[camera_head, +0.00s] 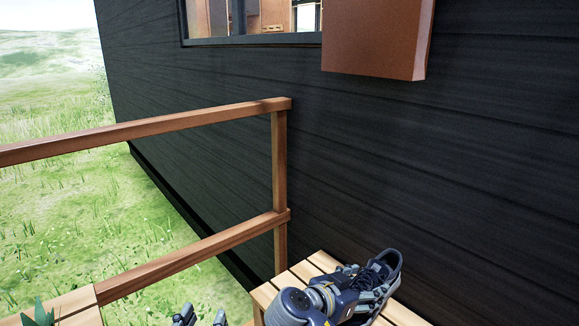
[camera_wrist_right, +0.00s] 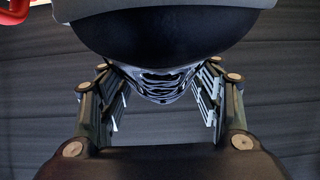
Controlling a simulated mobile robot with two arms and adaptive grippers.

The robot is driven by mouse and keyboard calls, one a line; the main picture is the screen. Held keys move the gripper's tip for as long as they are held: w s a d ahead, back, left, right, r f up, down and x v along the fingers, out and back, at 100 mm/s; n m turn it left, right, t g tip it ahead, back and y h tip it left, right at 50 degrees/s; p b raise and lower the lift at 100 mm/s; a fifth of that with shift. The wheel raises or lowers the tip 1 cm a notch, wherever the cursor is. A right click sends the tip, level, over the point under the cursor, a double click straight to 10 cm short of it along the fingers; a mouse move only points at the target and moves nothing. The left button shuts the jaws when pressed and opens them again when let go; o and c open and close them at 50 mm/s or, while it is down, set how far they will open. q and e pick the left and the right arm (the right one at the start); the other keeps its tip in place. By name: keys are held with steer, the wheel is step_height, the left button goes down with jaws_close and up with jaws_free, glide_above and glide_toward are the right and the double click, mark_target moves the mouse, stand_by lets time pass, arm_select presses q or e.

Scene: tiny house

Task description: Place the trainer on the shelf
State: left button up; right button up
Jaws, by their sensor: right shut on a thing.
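The trainer (camera_head: 388,268) is dark blue-grey with a pale sole edge, at the lower right of the head view. My right gripper (camera_head: 368,287) is shut on it, above or against a slatted wooden surface (camera_head: 322,262); I cannot tell whether the trainer touches the slats. In the right wrist view, the trainer (camera_wrist_right: 168,84) sits between the fingers, its laces showing and its dark upper part filling the top. My left gripper (camera_head: 201,318) shows at the bottom edge, cut off, with two fingertips apart and nothing visible between them. I cannot tell whether the slatted surface is the shelf.
A wooden railing (camera_head: 190,121) runs from the left to a post (camera_head: 280,170) by the dark plank wall (camera_head: 480,170). A brown panel or box (camera_head: 375,38) juts from the wall beside a window (camera_head: 265,18). A green plant (camera_head: 38,313) is at the lower left. Grass lies beyond the railing.

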steer(key=d+r+n+t+y, duration=0.1)
steer(key=r, duration=0.1)
steer(key=s+r+n+t+y, duration=0.1)
steer(key=r+n+y, duration=0.1)
steer(key=d+r+n+t+y, duration=0.1)
steer(key=r+n+t+y, duration=0.1)
steer(key=r, duration=0.1)
steer(key=shift+s+d, duration=0.3)
steer(key=shift+s, duration=0.1)
steer(key=s+a+r+n+t+y, duration=0.1)
steer(key=s+a+r+n+y, duration=0.1)
steer(key=s+r+n+y, duration=0.5)
arm_select(q)
step_height(320, 180, down, 24)
steer(key=s+a+g+y+p, duration=0.1)
steer(key=s+g+y+p, duration=0.1)
steer(key=g+p, duration=0.9)
steer(key=s+a+f+g+y+p, duration=0.15)
steer(key=s+a+f+p, duration=0.25)
steer(key=s+f+p, duration=0.95)
steer(key=s+a+g+p, duration=0.2)
steer(key=s, duration=0.8)
steer(key=s+a+g+y+p, duration=0.1)
steer(key=s+a+g+p, duration=0.2)
steer(key=s, duration=0.8)
steer(key=shift+a+f, duration=0.15)
arm_select(e)
step_height(320, 180, up, 30)
steer(key=w+m+h, duration=0.1)
steer(key=shift+m, duration=0.4)
